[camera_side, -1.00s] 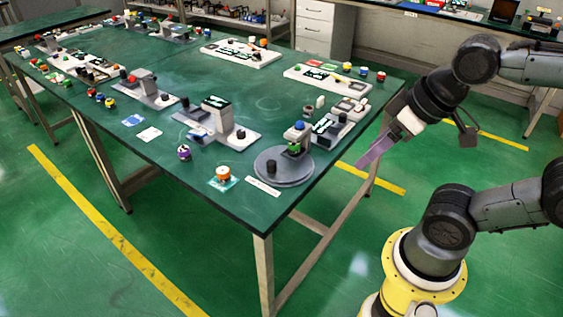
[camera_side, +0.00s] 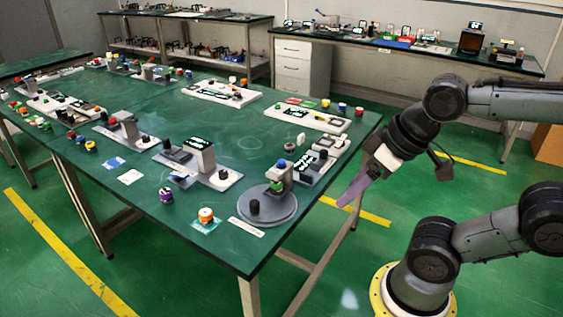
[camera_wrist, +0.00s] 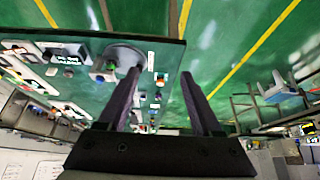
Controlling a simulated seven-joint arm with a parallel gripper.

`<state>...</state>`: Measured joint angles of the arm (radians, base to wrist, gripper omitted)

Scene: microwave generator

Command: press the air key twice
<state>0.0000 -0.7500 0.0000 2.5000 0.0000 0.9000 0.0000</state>
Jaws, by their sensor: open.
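My gripper (camera_side: 352,191) is open and empty, hanging in the air just off the right edge of the green table. In the wrist view its two dark fingers (camera_wrist: 162,82) stand apart with nothing between them. Near the table's front right corner, a grey round base (camera_side: 282,211) carries a black knob (camera_side: 254,207) and a small post with a blue top (camera_side: 281,163). Behind it is a grey panel unit with keys and small screens (camera_side: 318,158). I cannot tell which of these small keys is the air key; labels are too small to read.
The green table (camera_side: 130,215) holds several instrument units, including a grey block unit (camera_side: 200,156). Loose knobs, an orange-and-white one (camera_side: 206,215) and a purple one (camera_side: 166,195), sit near its front edge. Open floor lies right of the table.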

